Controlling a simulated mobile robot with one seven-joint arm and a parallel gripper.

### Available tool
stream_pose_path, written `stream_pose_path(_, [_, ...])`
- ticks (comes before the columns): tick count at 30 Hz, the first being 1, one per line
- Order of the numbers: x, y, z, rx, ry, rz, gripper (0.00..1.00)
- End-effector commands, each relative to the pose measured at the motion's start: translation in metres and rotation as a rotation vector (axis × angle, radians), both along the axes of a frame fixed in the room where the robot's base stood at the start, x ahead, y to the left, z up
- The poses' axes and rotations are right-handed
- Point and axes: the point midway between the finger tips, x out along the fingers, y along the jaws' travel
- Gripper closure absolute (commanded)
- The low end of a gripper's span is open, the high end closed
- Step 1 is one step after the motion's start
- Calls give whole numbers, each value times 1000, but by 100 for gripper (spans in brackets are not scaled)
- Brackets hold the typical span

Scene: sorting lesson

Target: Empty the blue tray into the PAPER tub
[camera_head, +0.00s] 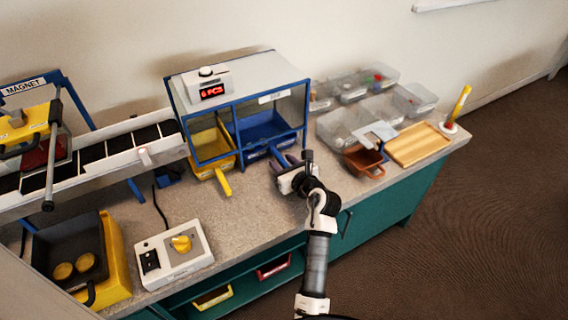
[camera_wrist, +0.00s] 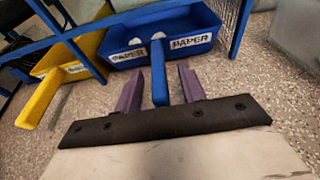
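The blue tray (camera_head: 259,151) sits in the right bay of a blue-framed cabinet. In the wrist view its front wall (camera_wrist: 140,58) carries PAPER labels and two white round marks, and a blue handle (camera_wrist: 158,80) sticks out towards me. My gripper (camera_wrist: 160,70) is open, with one purple finger on each side of that handle and gaps visible. In the head view my gripper (camera_head: 286,160) is just in front of the tray. The tray's contents cannot be made out. Clear tubs (camera_head: 338,126) stand to the right; no PAPER label is readable on them.
A yellow tray (camera_head: 211,167) with its handle out stands left of the blue one. To the right are a brown scoop (camera_head: 364,160), a wooden tray (camera_head: 420,146) and a yellow stick in a holder (camera_head: 458,104). A switch box (camera_head: 174,253) and a conveyor (camera_head: 105,160) are left.

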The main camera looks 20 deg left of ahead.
Motion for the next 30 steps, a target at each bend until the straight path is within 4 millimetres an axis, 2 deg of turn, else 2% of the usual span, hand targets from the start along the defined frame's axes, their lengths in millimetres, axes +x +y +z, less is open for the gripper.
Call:
stream_pose_path(1, [0,0,0,0,0,0,60])
stream_pose_path(10, [0,0,0,0,0,0,99])
stream_pose_path(30, [0,0,10,1,-1,-1,100])
